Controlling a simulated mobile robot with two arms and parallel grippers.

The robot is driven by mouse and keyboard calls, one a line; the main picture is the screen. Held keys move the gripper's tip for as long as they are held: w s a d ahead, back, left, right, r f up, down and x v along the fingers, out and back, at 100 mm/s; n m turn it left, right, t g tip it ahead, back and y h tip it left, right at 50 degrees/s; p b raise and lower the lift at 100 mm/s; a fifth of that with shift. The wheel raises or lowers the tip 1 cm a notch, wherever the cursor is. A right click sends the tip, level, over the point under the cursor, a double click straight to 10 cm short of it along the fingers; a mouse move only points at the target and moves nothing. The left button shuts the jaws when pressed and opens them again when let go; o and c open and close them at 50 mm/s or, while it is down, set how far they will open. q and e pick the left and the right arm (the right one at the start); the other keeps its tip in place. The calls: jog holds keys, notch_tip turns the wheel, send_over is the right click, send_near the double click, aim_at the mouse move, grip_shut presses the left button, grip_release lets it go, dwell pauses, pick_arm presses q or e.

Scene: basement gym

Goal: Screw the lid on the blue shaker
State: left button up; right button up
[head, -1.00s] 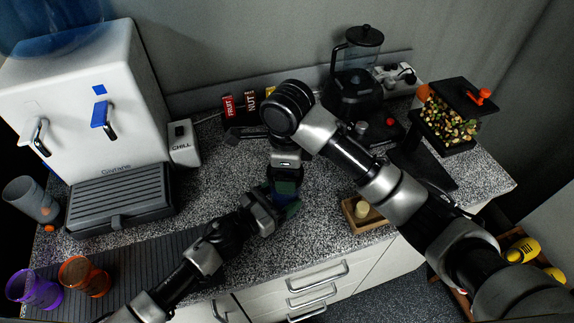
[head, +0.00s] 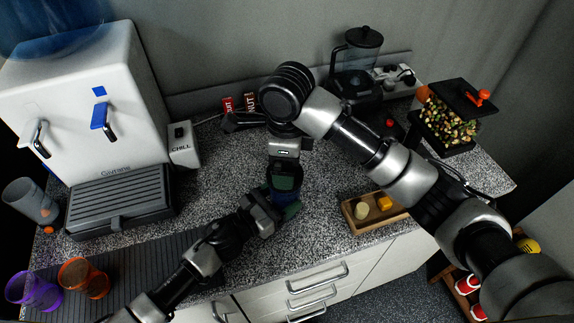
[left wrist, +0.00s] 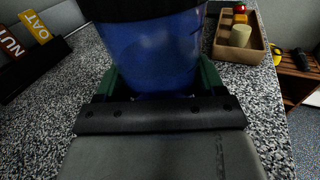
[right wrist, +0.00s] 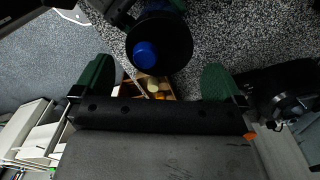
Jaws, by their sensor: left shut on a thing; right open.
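The blue shaker (left wrist: 155,55) stands upright in my left gripper (head: 277,210), which is shut on it; the left wrist view shows its translucent blue body between the green fingers. A black lid (right wrist: 172,42) with a blue cap (right wrist: 145,55) sits over the shaker's mouth; its dark underside edge also shows in the left wrist view (left wrist: 135,8). How tightly it sits cannot be told. My right gripper (head: 286,177) points down from above the lid. Its green fingers (right wrist: 158,80) are wide apart, and the lid shows near the gap between them.
A wooden tray (head: 350,222) with small blocks lies right of the shaker. A blender (head: 357,62) and a nut dispenser (head: 450,118) stand behind right. A water dispenser (head: 85,95), an orange cup (head: 82,277) and a purple cup (head: 33,289) are at left.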

jog(key=shift+r, duration=0.55)
